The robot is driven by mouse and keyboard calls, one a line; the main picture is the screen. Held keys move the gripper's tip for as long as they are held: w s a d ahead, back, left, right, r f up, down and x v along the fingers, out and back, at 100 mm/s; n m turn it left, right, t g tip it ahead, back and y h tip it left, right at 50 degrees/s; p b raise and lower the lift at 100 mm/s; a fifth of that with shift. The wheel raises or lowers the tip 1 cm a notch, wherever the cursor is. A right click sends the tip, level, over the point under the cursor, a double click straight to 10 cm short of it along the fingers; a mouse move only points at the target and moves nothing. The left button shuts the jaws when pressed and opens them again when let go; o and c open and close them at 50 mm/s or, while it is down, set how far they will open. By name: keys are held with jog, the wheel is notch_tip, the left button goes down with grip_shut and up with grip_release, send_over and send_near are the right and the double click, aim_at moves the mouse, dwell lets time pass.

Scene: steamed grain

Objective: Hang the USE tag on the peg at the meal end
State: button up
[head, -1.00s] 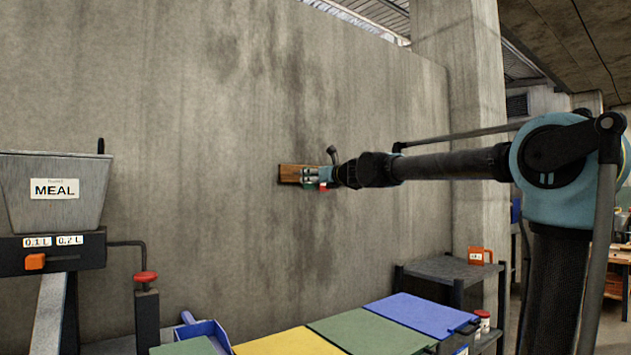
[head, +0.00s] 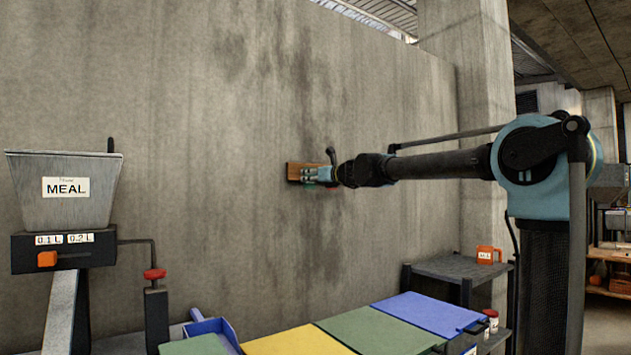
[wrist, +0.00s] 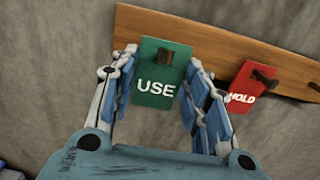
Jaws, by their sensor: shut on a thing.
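The green USE tag (wrist: 158,88) is upright between the two fingers of my gripper (wrist: 163,85) in the wrist view. My gripper is shut on the tag by its sides. I cannot tell how far the peg passes through the tag. The red HOLD tag (wrist: 241,90) hangs tilted on another peg (wrist: 265,77) to the right. In the head view my gripper (head: 308,174) is at the board (head: 293,172) on the wall, hiding much of it.
The MEAL hopper (head: 66,190) stands at the left. Blue, green and yellow panels (head: 300,340) lie below along the wall. A dark shelf (head: 455,268) with an orange thing (head: 487,254) stands at the right. The wall around the board is bare.

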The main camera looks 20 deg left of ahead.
jog(key=shift+x, duration=1.4)
jog(key=shift+f, duration=0.15)
jog(key=o, duration=0.9)
jog(key=shift+c, duration=0.2)
